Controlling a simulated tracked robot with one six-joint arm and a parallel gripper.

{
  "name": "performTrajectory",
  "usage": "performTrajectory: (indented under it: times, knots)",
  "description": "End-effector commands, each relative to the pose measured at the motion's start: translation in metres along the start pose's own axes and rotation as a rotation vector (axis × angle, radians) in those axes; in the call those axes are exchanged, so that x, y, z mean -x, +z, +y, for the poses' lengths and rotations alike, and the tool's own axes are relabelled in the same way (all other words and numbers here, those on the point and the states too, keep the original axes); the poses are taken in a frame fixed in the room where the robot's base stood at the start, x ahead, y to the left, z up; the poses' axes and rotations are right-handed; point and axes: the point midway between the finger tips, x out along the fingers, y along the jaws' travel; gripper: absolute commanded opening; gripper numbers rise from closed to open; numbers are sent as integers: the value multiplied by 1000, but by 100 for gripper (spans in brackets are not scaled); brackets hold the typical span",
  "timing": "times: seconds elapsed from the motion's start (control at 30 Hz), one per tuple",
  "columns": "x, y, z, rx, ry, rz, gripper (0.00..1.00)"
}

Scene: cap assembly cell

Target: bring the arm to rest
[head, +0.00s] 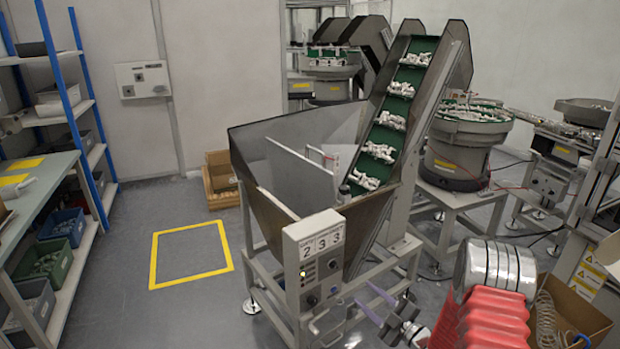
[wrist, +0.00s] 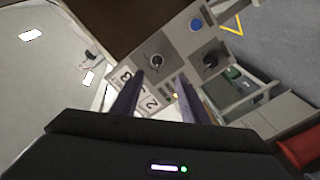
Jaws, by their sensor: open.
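My gripper (head: 372,302) is low in front of the hopper machine in the head view, right of its control box (head: 320,262). Its two purplish fingers are apart, with nothing seen between them. The wrist view also shows my gripper (wrist: 160,78) open and empty, with the control box (wrist: 180,62), its knobs and its number labels beyond the fingertips. I cannot tell the exact gap between the fingertips and the box.
The grey hopper (head: 290,165) and its green conveyor (head: 390,120) stand close ahead. A cardboard box (head: 590,315) is at the lower right. Shelving (head: 70,110) lines the left. The floor around the yellow square (head: 190,278) is clear.

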Motion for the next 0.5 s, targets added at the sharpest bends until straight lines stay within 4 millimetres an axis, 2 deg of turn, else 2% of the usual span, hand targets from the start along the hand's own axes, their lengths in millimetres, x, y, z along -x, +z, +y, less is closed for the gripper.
performTrajectory:
  times: [0.17,0.23,0.33,0.5]
  knots:
    - [3,32,-15,-61,-53,-132,41]
    - [9,51,-26,-101,-78,-217,41]
    - [22,79,-43,-166,-113,-349,41]
    - [50,110,-53,-259,-145,-564,41]
